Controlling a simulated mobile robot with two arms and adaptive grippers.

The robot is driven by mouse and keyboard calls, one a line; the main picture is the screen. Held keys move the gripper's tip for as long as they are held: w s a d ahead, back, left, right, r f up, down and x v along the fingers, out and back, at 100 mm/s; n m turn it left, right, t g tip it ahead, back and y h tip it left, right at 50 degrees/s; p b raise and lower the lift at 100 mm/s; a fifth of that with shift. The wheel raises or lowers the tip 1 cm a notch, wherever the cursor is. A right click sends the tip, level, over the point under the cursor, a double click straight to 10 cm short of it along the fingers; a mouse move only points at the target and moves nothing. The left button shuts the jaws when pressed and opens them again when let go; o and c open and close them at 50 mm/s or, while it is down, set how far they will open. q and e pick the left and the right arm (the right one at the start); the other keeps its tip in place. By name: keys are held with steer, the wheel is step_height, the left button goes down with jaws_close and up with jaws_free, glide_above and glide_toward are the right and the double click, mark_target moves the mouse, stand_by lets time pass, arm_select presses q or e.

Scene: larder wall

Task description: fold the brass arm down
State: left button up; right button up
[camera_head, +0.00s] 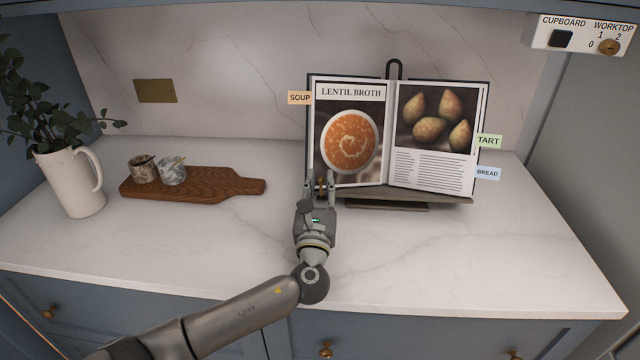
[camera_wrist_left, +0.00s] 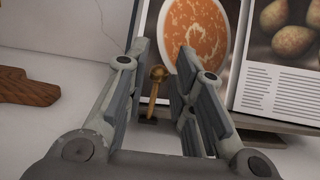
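The brass arm (camera_wrist_left: 154,92) stands upright in front of the left page of the open cookbook (camera_head: 437,130), its round knob at the top and its foot low down near the book stand (camera_head: 415,197). In the head view only a little of the brass arm (camera_head: 321,188) shows between my fingers. My left gripper (camera_head: 320,178) is open, with one finger on each side of the brass arm. In the left wrist view, gaps show between the arm and both fingers. My right gripper is not in view.
Coloured tabs stick out from the book's sides. A switch panel (camera_head: 580,35) is at upper right. The front worktop (camera_head: 455,255) is clear.

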arm_select(q)
steer(key=v, duration=1.1)
steer(key=shift+s, duration=0.35)
